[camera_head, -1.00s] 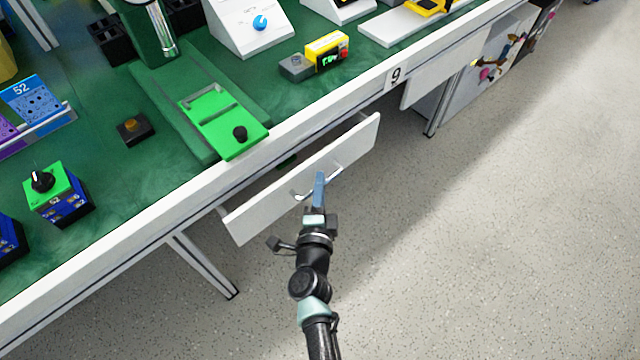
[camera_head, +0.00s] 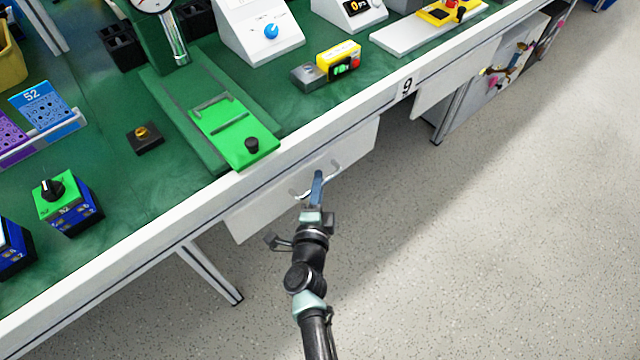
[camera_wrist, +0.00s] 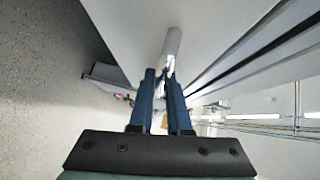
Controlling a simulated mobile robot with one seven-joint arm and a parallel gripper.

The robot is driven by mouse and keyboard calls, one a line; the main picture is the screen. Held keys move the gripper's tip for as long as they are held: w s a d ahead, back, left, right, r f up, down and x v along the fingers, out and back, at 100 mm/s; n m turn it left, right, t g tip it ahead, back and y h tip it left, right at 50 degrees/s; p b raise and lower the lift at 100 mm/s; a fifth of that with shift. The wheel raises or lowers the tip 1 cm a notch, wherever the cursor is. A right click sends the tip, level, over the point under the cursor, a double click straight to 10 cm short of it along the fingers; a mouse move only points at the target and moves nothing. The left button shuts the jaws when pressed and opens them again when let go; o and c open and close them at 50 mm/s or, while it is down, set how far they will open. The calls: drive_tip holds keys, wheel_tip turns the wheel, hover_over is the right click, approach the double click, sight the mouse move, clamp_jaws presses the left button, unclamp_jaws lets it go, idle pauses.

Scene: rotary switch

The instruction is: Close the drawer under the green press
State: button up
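The white drawer (camera_head: 262,214) is under the bench below the green press (camera_head: 150,40). Its front is against the bench edge and no open interior shows. Its metal handle (camera_head: 336,167) is on the front. My gripper (camera_head: 318,180) is at the handle, its blue fingers pointing up at the drawer front. In the wrist view, my gripper (camera_wrist: 161,78) has its two fingers close together, with the pale handle (camera_wrist: 172,45) between and just beyond the tips. The fingers partly hide the handle.
The white bench edge (camera_head: 330,130) runs diagonally above the drawer. A bench leg (camera_head: 212,272) stands left of the drawer. A green plate with a black knob (camera_head: 235,135) is on the bench above. The speckled floor (camera_head: 480,250) is clear to the right.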

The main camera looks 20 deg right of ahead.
drive_tip(key=shift+o, duration=0.6)
drive_tip(key=shift+w+a+r, duration=0.1)
drive_tip(key=shift+a, duration=0.05)
drive_tip(key=p+v, duration=0.3)
drive_tip(key=v, duration=1)
